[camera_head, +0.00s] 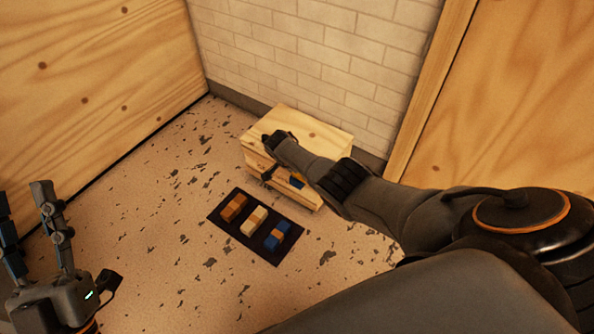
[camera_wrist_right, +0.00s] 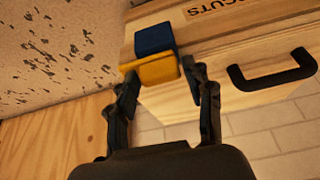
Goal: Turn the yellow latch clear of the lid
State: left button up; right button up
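A light wooden box (camera_head: 318,132) stands against the brick wall. A yellow latch (camera_wrist_right: 152,72) with a blue part (camera_wrist_right: 153,38) beside it is on its front, and the latch also shows small in the head view (camera_head: 298,177). My left gripper (camera_head: 23,196) is at the lower left, fingers apart and empty, away from the box.
A black handle (camera_wrist_right: 272,70) is on the box beside the latch. Printed lettering (camera_wrist_right: 216,8) is only partly in view. A dark mat (camera_head: 238,228) with three coloured blocks lies on the floor in front. Wooden panels stand left and right. The speckled floor at left is clear.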

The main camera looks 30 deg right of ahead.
jog(key=shift+o, duration=0.5)
jog(key=shift+a+r, duration=0.3)
jog(key=shift+r, duration=0.35)
jog(key=v, duration=1)
jog(key=shift+s+r, duration=0.15)
jog(key=shift+r, duration=0.1)
jog(key=shift+a, duration=0.15)
